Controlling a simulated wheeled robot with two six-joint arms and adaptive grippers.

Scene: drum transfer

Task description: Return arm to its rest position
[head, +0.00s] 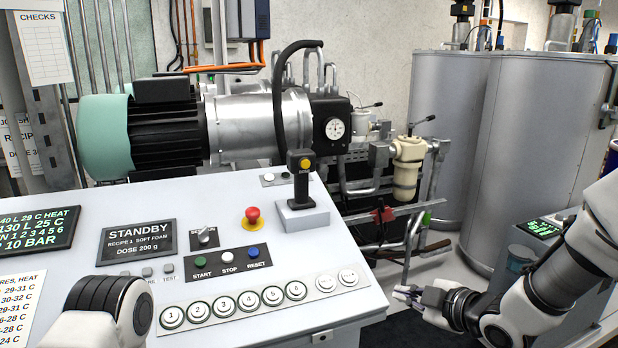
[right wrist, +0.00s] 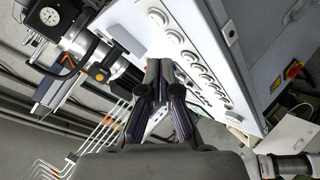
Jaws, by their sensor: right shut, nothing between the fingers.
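My right arm comes in from the right in the head view, and its gripper (head: 408,294) points left, just off the right edge of the control console (head: 350,262). In the right wrist view the fingers of that gripper (right wrist: 160,68) are together with nothing between them. The console's row of round numbered buttons shows behind the fingertips there; I cannot tell the exact gap. A white and black part of my left arm shows low at the left of the head view, but the left gripper is out of sight.
A lever and pipe stand (head: 412,235) rises just behind my right gripper.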

